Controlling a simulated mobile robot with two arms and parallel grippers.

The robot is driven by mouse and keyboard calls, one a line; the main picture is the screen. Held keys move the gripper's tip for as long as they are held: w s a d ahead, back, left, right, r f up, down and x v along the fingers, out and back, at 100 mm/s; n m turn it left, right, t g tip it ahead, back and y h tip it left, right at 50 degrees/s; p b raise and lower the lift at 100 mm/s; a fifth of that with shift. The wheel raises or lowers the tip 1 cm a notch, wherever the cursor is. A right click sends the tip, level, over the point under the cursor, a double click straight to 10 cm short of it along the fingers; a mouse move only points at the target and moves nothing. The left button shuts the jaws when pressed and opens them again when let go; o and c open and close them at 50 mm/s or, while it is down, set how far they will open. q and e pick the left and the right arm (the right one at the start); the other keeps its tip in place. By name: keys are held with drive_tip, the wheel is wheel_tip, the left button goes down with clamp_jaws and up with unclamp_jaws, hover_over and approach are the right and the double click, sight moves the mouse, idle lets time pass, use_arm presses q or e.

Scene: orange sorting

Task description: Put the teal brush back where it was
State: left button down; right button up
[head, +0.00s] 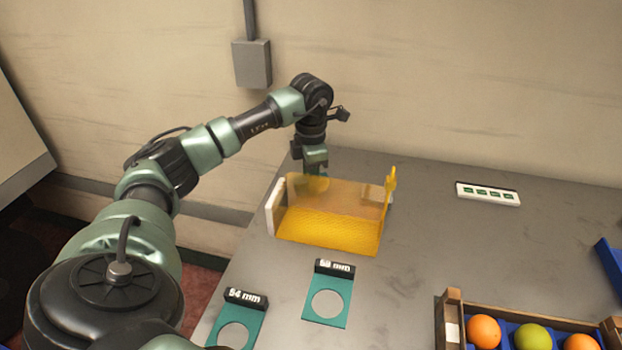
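My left arm reaches in from the left, and its gripper (315,172) points down at the back left of a yellow see-through guard (333,230). The fingertips are behind or inside the tinted panel, so I cannot tell whether they are open or shut. A teal-green piece shows at the wrist end, and I cannot tell whether it is part of my gripper or the teal brush. No brush is clearly visible elsewhere. My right gripper is not in view.
Two teal gauge plates with round holes, one labelled 54 mm (250,310) and one partly legible (342,290), lie in front. A crate (452,318) of oranges and one green fruit stands at right front. A white strip (488,199) lies at the back right. Mid-table is clear.

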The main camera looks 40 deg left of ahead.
use_arm(q)
drive_tip(key=c, duration=0.7)
unclamp_jaws()
drive_tip(key=shift+r, duration=0.1)
drive_tip(key=shift+r+p, duration=3.25)
drive_tip(key=shift+r, duration=0.7)
drive_tip(key=shift+f, duration=0.1)
